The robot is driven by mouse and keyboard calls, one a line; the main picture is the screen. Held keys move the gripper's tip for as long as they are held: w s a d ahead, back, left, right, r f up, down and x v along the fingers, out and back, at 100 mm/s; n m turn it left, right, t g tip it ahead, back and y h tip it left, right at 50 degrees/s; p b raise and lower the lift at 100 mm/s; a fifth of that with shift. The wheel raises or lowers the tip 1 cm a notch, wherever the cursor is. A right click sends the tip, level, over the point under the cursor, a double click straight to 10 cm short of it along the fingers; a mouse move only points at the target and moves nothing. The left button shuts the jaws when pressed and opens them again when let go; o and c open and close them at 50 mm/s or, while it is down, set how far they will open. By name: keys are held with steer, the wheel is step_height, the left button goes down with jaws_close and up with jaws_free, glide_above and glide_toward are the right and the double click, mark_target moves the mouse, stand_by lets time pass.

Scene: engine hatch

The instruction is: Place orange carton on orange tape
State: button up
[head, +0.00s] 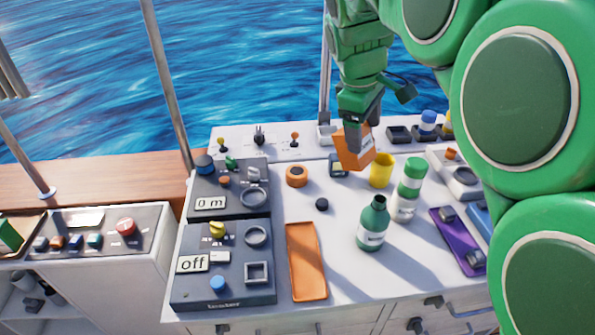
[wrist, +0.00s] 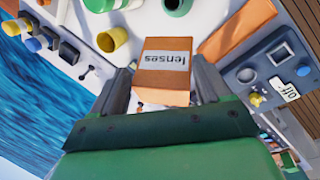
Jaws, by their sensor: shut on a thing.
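The orange carton (head: 352,152), with a white label reading "lenses", is held tilted in my gripper (head: 364,125) above the back of the white counter. In the wrist view the carton (wrist: 166,80) sits between the two fingers of my gripper (wrist: 162,88), which is shut on it. The orange tape (head: 297,175) is a roll with a dark centre, lying flat on the counter to the left of the carton. I cannot make out the tape in the wrist view.
A yellow cup (head: 381,171), a dark green bottle (head: 373,225) and a white bottle with a green cap (head: 408,190) stand to the right. An orange tray (head: 306,262) lies in front. Dark control panels (head: 222,285) border the left. A small black knob (head: 321,204) lies near the tape.

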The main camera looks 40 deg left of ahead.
steer(key=s+a+r+m+t+y, duration=0.1)
steer(key=a+r+m, duration=0.1)
steer(key=a, duration=0.3)
steer(key=s+a+r+m+y, duration=0.2)
steer(key=a, duration=0.3)
steer(key=shift+f, duration=5.75)
steer(key=w+a+f, duration=0.9)
steer(key=a+f, duration=0.1)
steer(key=f, duration=0.3)
steer(key=shift+w+y, duration=0.3)
steer(key=shift+y, duration=0.1)
steer(key=o, duration=1.6)
steer(key=shift+c, duration=0.2)
steer(key=shift+r, duration=0.1)
steer(key=v, duration=1.1)
steer(key=shift+s+d+r, duration=0.15)
steer(key=shift+s+r, duration=0.05)
steer(key=shift+s, duration=0.2)
